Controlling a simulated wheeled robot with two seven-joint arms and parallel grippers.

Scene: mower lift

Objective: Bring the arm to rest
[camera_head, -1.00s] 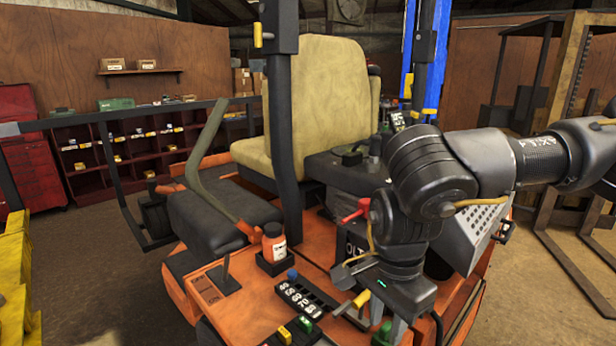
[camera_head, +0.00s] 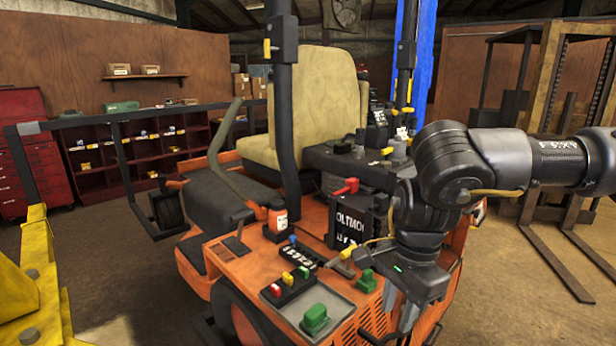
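My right arm comes in from the right edge, bent at the elbow, with its forearm hanging down. My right gripper (camera_head: 399,308) points down in front of the orange mower (camera_head: 342,290), by the right edge of its deck. Its two grey fingers look apart, and I see nothing between them. My own wrist hides part of the mower behind it. My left arm and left gripper are not in view.
A grey tray with a green block (camera_head: 314,318) lies left of the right gripper. A black battery (camera_head: 352,220) with a red clamp stands behind it. A yellow frame (camera_head: 30,285) is at left, a forklift (camera_head: 560,110) at right.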

